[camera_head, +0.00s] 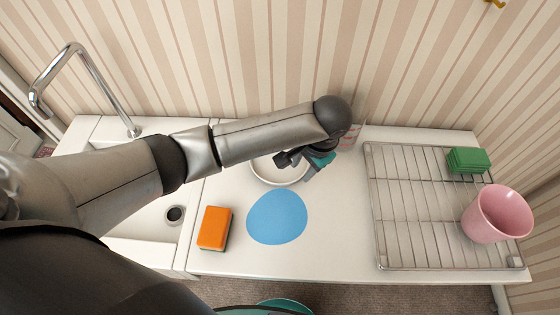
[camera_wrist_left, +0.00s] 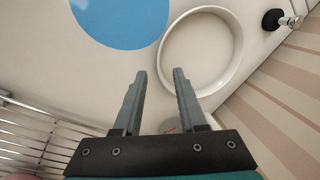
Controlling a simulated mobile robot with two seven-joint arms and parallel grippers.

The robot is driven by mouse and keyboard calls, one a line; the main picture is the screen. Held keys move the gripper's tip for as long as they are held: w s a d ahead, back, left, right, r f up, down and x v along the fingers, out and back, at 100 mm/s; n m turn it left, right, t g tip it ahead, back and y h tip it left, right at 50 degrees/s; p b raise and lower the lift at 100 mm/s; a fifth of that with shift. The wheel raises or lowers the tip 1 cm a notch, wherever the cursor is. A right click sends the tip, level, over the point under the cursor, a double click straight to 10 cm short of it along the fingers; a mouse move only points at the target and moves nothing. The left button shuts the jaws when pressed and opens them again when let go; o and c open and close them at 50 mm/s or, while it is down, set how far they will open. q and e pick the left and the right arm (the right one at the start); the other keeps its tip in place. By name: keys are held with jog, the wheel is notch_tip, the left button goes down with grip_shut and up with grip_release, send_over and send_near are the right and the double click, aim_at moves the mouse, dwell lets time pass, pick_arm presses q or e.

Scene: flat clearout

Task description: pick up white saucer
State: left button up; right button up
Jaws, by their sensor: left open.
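The white saucer (camera_head: 264,174) lies on the white counter behind the blue round mat, partly hidden by my left arm and gripper. In the left wrist view the saucer (camera_wrist_left: 200,50) is a round, empty white dish with a raised rim, beyond the fingertips and a little to their right. My left gripper (camera_head: 297,167) is above the saucer's right side in the head view. Its two fingers (camera_wrist_left: 160,74) are apart with nothing held between the tips. My right gripper is not in view.
The blue mat (camera_head: 277,217) and orange sponge (camera_head: 214,228) lie in front. A wire rack (camera_head: 412,205) at right holds a green sponge (camera_head: 467,160) and pink cup (camera_head: 497,214). A clear container with red marks (camera_head: 350,137) stands behind the gripper. The sink tap (camera_head: 85,75) is left.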

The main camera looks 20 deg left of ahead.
aim_at(296, 176)
pick_arm(q)
jog(key=x, duration=0.3)
jog(key=b+x, duration=0.1)
jog(key=x, duration=0.1)
jog(key=shift+w+a+f, duration=0.25)
jog(key=shift+f, duration=0.05)
grip_shut()
dwell(1.2)
